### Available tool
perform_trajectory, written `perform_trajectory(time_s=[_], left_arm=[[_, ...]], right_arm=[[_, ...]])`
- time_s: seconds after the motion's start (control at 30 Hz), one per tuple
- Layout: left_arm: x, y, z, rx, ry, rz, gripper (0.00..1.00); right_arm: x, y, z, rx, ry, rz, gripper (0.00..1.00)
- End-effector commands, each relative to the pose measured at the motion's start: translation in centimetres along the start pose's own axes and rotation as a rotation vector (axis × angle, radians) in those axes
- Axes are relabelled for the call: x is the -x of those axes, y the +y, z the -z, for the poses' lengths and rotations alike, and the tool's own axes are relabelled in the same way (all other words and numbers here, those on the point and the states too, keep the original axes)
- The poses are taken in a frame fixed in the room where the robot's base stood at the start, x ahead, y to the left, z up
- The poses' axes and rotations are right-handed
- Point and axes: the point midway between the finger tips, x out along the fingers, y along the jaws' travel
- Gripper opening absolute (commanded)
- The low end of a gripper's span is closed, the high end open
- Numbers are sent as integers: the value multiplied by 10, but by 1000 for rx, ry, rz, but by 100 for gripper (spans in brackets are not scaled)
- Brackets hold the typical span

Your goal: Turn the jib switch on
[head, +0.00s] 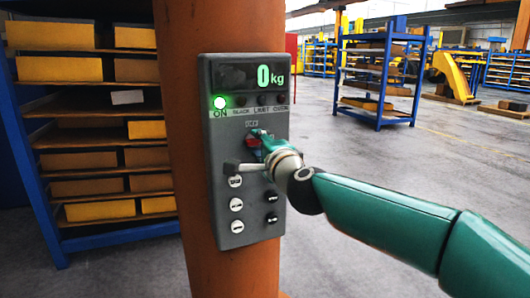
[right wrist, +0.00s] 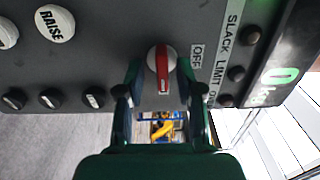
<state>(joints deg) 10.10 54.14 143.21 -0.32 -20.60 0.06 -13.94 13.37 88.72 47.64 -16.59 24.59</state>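The grey control panel (head: 222,150) is fixed to an orange column. Its display (head: 269,75) reads 0 kg, and the green lamp (head: 219,102) over the word ON is lit. The jib switch (right wrist: 161,68) is a round pale knob with a red bar; the bar's white-marked end points down in the right wrist view, with an OFF label to the knob's right. My right gripper (head: 258,143) is at the switch. In the right wrist view its fingers (right wrist: 160,82) stand on either side of the knob, seemingly with small gaps. My left gripper is out of view.
White push buttons (head: 236,205) and black ones (head: 271,196) sit below the switch. A blue rack (head: 42,205) with yellow bins stands left of the column. Another blue rack (head: 385,62) stands farther back right. The floor between is clear.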

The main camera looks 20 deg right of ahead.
Motion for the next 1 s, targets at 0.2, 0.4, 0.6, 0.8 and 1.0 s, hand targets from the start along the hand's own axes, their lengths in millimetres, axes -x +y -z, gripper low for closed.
perform_trajectory(time_s=[0.2,0.4,0.6,0.8,1.0], left_arm=[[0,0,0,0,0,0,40],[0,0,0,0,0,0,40],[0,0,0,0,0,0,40],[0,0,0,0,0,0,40],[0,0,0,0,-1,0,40]], right_arm=[[27,-1,0,0,-1,2,36],[68,0,0,-1,-1,1,36],[102,1,0,-2,0,0,36],[116,2,-1,-1,-1,-3,36],[117,2,0,-1,0,-3,36]])
